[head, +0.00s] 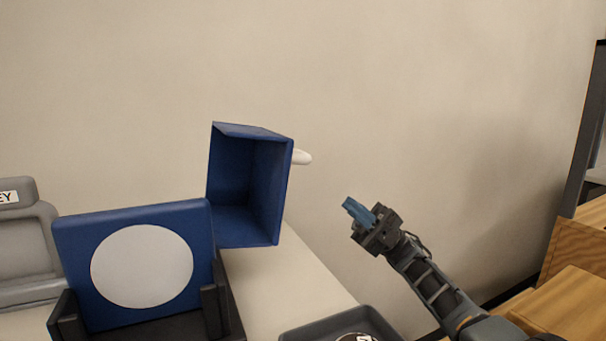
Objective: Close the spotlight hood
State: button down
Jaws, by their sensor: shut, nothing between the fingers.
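The spotlight (70,240) is a blue box with a round white face (142,266), held in a dark bracket (215,310) at the lower left of the head view. Its hood (265,195) is a hollow blue box that stands swung open at the spotlight's right side, its inside showing. A white knob or handle (302,157) sticks out from the hood's right side. My gripper (353,208) is to the right of the hood, apart from it and lower than the handle. Its blue fingers are shut with nothing between them.
A grey case (25,250) with a partly cut-off label stands at the left edge. A dark tray (345,325) with a round item lies at the bottom middle on the pale tabletop (275,275). Wooden furniture (575,250) stands at the right. A plain wall is behind.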

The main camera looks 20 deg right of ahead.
jog(key=p+x, duration=0.3)
jog(key=x, duration=1)
jog(key=shift+s+a+r, duration=0.1)
jog(key=shift+a, duration=0.05)
jog(key=shift+r, duration=0.1)
jog(key=h+p, duration=0.4)
jog(key=h, duration=0.2)
send_near(235, 127)
jog(key=a+r, duration=0.3)
jog(key=a+r+h+p, duration=0.1)
jog(key=a, duration=0.1)
jog(key=a+r+h+p, duration=0.1)
jog(key=a+h, duration=0.1)
jog(key=a+r+h+p, duration=0.1)
jog(key=a, duration=0.1)
jog(key=shift+a+r, duration=0.25)
jog(key=shift+a, duration=0.1)
jog(key=a+f+h+p, duration=0.3)
jog(key=a+h+p, duration=0.3)
jog(key=a, duration=0.9)
jog(key=shift+a+h, duration=0.25)
jog(key=shift+h, duration=1.15)
